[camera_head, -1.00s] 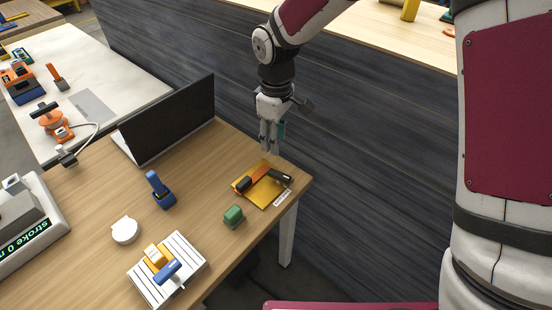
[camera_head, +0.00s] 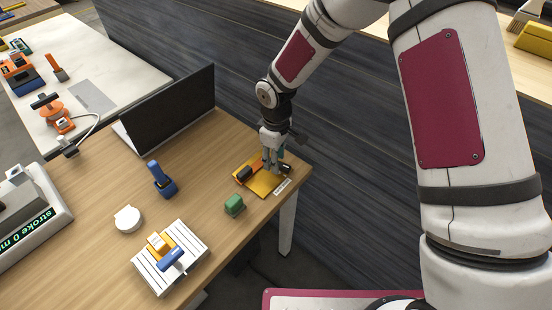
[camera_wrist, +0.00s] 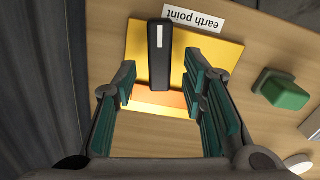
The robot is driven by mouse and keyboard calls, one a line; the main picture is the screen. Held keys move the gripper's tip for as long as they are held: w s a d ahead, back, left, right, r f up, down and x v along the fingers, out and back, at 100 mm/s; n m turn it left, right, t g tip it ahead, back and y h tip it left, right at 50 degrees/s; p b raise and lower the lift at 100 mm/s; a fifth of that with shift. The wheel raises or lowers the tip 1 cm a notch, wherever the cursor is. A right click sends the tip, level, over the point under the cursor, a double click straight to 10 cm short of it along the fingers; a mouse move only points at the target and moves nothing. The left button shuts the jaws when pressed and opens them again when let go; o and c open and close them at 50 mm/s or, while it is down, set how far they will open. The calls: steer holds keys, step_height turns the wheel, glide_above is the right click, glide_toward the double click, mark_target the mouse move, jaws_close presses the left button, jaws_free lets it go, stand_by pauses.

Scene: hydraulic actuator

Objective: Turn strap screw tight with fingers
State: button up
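A yellow plate (camera_head: 265,188) labelled "earth point" (camera_wrist: 193,19) lies at the table's far right corner. On it sits an orange strap (camera_wrist: 172,98) and a black bar-shaped piece (camera_wrist: 159,45) with a white mark, likely the strap screw's handle. In the wrist view the orange strap runs across under the near end of the black piece. My gripper (camera_head: 271,165) points down over the plate. In the wrist view its teal-padded fingers (camera_wrist: 159,88) are apart, one on each side of the black piece's near end, with visible gaps.
A green block (camera_head: 234,205) stands near the plate; it also shows in the wrist view (camera_wrist: 284,92). An open laptop (camera_head: 170,105), a blue tool (camera_head: 163,180), a white round container (camera_head: 128,219) and a slatted white tray (camera_head: 198,243) stand to the left.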

steer(key=shift+f, duration=0.35)
steer(key=shift+c, duration=0.5)
jaws_close()
steer(key=shift+d+m+b, duration=0.1)
steer(key=shift+m+b, duration=0.2)
steer(key=shift+m, duration=0.8)
steer(key=shift+o, duration=0.5)
jaws_free()
